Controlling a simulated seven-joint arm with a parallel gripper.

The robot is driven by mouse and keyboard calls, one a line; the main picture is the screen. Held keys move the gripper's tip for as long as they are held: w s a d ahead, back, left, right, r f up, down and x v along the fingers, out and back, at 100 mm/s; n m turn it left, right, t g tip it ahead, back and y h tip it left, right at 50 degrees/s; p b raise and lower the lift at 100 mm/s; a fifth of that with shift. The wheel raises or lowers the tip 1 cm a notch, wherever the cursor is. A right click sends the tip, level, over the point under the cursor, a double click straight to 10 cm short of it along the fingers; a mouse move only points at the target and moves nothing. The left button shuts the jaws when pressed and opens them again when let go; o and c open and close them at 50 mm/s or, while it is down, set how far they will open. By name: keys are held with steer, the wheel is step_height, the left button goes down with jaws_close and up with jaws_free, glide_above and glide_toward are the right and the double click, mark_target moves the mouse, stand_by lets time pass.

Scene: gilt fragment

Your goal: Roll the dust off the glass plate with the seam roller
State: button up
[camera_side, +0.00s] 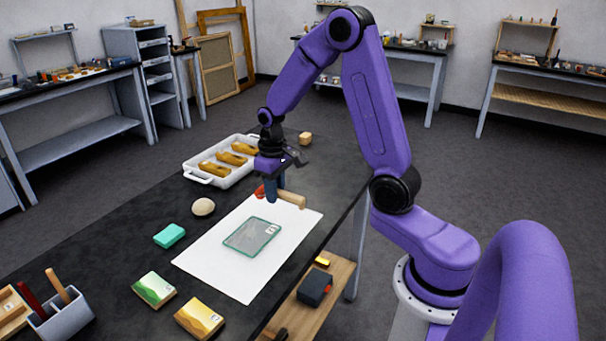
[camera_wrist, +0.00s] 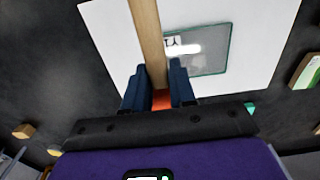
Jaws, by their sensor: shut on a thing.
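The glass plate (camera_side: 252,237) is a clear, green-edged rectangle lying flat on a white sheet (camera_side: 215,262). It also shows in the wrist view (camera_wrist: 210,62), with a small pale label near one edge. My gripper (camera_side: 271,190) is shut on the seam roller, whose pale wooden handle (camera_side: 291,199) sticks out to the right, beyond the plate's far edge. A red-orange part shows left of the fingers. In the wrist view the handle (camera_wrist: 147,35) runs up between the fingers (camera_wrist: 158,88). The roller's wheel cannot be made out, nor can dust on the glass.
A white tray (camera_side: 238,178) with several golden pieces stands at the back left. A round beige stone (camera_side: 203,206), a teal block (camera_side: 169,235) and two picture boxes (camera_side: 154,289) lie left of the sheet. A tool holder (camera_side: 62,315) stands at the front left.

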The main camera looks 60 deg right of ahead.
mark_target(266, 232)
steer(key=shift+w+a+f, duration=0.15)
steer(key=shift+a+f, duration=0.45)
steer(key=shift+f, duration=0.65)
steer(key=shift+w+a+f, duration=0.2)
steer(key=shift+a+f, duration=0.45)
steer(key=shift+f, duration=0.6)
steer(key=shift+w+a+f, duration=0.15)
steer(key=shift+a+f, duration=0.45)
steer(key=shift+f, duration=0.65)
steer(key=shift+a+f, duration=0.35)
steer(key=shift+f, duration=0.45)
jaws_close()
steer(key=shift+a, duration=1.7)
steer(key=shift+d, duration=2.15)
step_height(266, 232, up, 8)
steer(key=shift+r, duration=0.15)
